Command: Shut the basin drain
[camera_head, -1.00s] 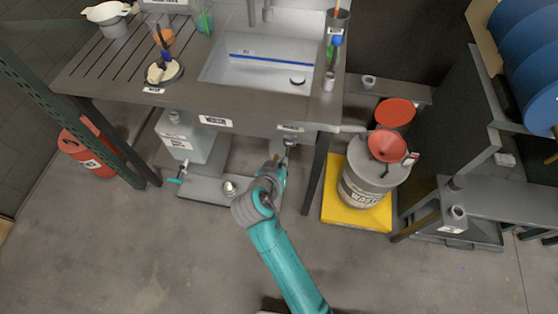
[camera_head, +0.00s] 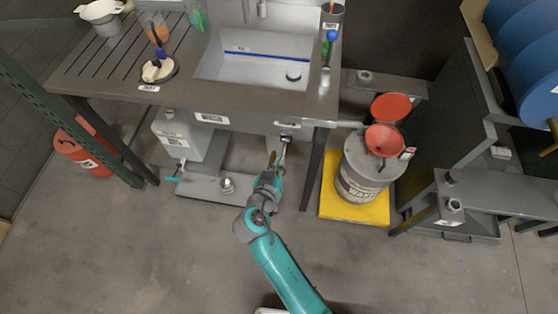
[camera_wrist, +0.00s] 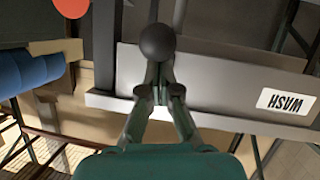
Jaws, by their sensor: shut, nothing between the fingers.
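The basin (camera_head: 262,71) is set in the grey bench, with a blue line on its back wall and a dark round drain fitting (camera_head: 293,76) on its floor. In the wrist view a dark ball knob (camera_wrist: 157,42) sits in front of the grey bench front, right at my fingertips. Whether they touch it I cannot tell. My gripper (camera_wrist: 160,88) is shut, with nothing seen between its fingers. In the head view my gripper (camera_head: 284,146) is just below the bench's front edge, under the basin's right part, and hides part of the knob area.
A waste drum (camera_head: 362,180) with a red funnel (camera_head: 383,139) stands on a yellow base (camera_head: 330,205) at right. A table leg (camera_head: 314,165) is close to my gripper's right. A white jug (camera_head: 180,137) stands below the bench at left. The floor in front is clear.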

